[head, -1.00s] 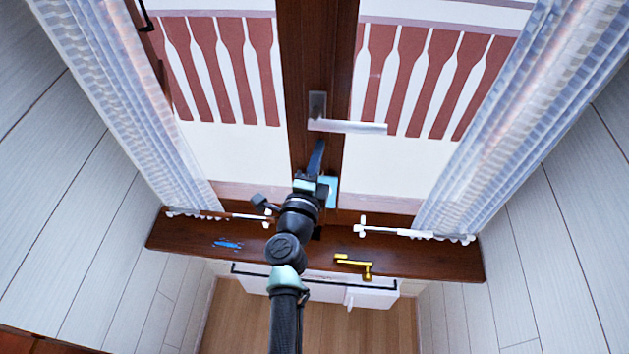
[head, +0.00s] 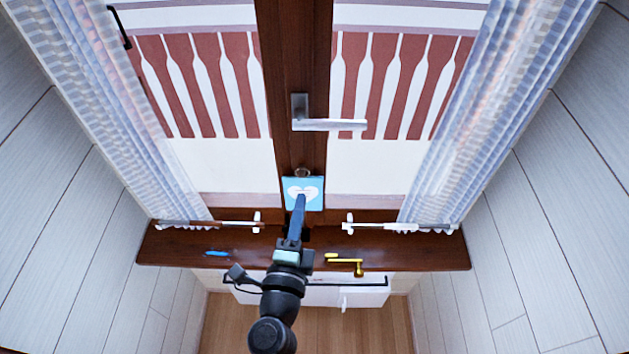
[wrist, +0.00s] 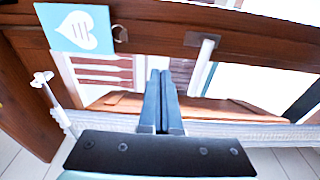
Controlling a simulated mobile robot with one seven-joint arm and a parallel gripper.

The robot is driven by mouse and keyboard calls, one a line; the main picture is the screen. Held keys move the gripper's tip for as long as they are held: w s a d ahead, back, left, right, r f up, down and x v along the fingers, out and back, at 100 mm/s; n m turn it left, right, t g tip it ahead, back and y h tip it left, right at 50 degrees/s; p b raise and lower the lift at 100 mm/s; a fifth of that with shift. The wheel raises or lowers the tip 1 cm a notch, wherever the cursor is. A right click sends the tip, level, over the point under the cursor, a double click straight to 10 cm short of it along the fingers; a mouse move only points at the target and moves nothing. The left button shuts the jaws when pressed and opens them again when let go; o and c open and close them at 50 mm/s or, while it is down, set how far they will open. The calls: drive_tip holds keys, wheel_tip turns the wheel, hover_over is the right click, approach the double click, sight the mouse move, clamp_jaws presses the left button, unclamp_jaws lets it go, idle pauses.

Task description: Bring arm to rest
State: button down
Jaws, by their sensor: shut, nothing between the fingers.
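My gripper (head: 299,205) is in front of the window's middle post in the head view, its two blue fingers together and empty. In the wrist view the fingers (wrist: 160,80) also lie side by side with nothing between them. A blue card with a white heart (head: 302,193) hangs on a ring on the middle post; my fingertips overlap its lower part in the head view, and I cannot tell whether they touch. The card also shows at the upper left in the wrist view (wrist: 62,30), apart from the fingers there.
A metal window handle (head: 330,124) juts out above the card. A dark wooden sill (head: 180,246) holds a small blue item (head: 217,253) and a brass crank (head: 347,262). Patterned curtains (head: 105,100) hang on both sides. A white radiator is below the sill.

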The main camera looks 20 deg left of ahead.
drive_tip(key=w+d+r+n+t+y+b, duration=0.1)
drive_tip(key=w+r+n+t+y+b, duration=0.15)
drive_tip(key=r+n, duration=0.75)
drive_tip(key=w+d+r+n+t+y+b, duration=0.1)
drive_tip(key=w+r+n+t+y+b, duration=0.15)
drive_tip(key=r, duration=1.55)
drive_tip(key=s+d+r+n+t+h+b, duration=0.1)
drive_tip(key=s+d+r+h, duration=0.3)
drive_tip(key=r, duration=0.5)
drive_tip(key=s+d+r+n+t+h+b, duration=0.2)
drive_tip(key=s+d+r+t+h+b, duration=0.1)
drive_tip(key=s+d+r, duration=0.5)
drive_tip(key=shift+s+d+r+t+h, duration=0.2)
drive_tip(key=shift+d+r+t+h, duration=0.2)
drive_tip(key=shift+d+r+h, duration=0.4)
drive_tip(key=shift+w+a+f, duration=0.1)
drive_tip(key=shift+a+f, duration=0.05)
drive_tip(key=shift+f, duration=0.15)
